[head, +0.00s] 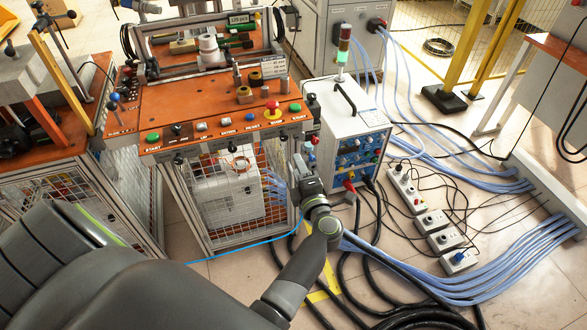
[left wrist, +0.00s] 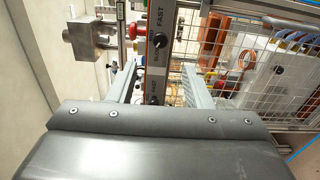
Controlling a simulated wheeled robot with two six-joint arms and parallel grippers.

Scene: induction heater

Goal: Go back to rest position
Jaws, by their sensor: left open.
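My left gripper (head: 300,160) is in front of the right end of the orange control panel (head: 190,120) in the head view, near the panel's front edge. Its arm reaches up from the bottom of the picture. In the left wrist view the two fingers of the left gripper (left wrist: 158,82) stand apart with nothing held. Behind the gap is a grey panel strip marked FAST and SLOW with a black knob (left wrist: 157,40). Whether the fingers touch the strip cannot be told. My right gripper is not in view.
A white power unit (head: 345,130) with a signal light stands right of the gripper. Blue hoses (head: 440,285), black cables and socket boxes (head: 445,238) cover the floor at the right. A wire-mesh cabinet (head: 230,195) is below the panel. A yellow post (head: 490,55) stands at the back right.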

